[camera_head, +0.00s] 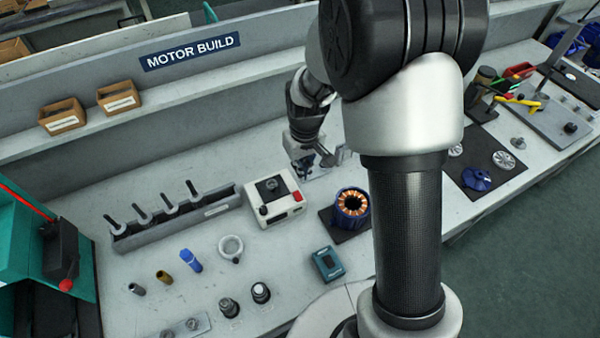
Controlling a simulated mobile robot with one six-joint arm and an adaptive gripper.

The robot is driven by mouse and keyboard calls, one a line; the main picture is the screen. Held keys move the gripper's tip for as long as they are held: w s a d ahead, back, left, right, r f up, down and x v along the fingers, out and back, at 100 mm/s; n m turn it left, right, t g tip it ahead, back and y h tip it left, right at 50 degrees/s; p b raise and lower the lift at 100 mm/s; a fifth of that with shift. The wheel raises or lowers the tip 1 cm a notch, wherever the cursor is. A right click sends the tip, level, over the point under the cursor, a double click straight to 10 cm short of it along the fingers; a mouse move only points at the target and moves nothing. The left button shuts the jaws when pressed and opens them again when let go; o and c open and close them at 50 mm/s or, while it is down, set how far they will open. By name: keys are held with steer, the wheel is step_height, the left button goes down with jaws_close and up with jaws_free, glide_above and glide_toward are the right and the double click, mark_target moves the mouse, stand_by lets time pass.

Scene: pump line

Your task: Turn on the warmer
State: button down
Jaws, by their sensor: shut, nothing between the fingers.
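A white boxy unit (262,212) with a dark top, a black knob on its front and a red spot at its right corner sits mid-bench; it looks like the warmer. Whether it is on cannot be told. My gripper (318,160) hangs above the bench, behind and to the right of this unit, apart from it. It is shut and empty. My arm hides part of the bench to the right.
A blue motor stator with copper windings (352,204) stands on a dark mat right of the unit. A teal meter (327,263) lies in front. A tool rack (180,220) stands left, with several small parts before it. A teal press (40,250) is at far left.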

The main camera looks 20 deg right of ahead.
steer(key=shift+r, duration=0.3)
steer(key=b, duration=0.2)
steer(key=w+t+b, duration=0.1)
steer(key=b, duration=0.2)
steer(key=shift+a+r, duration=0.2)
steer(key=shift+a, duration=0.05)
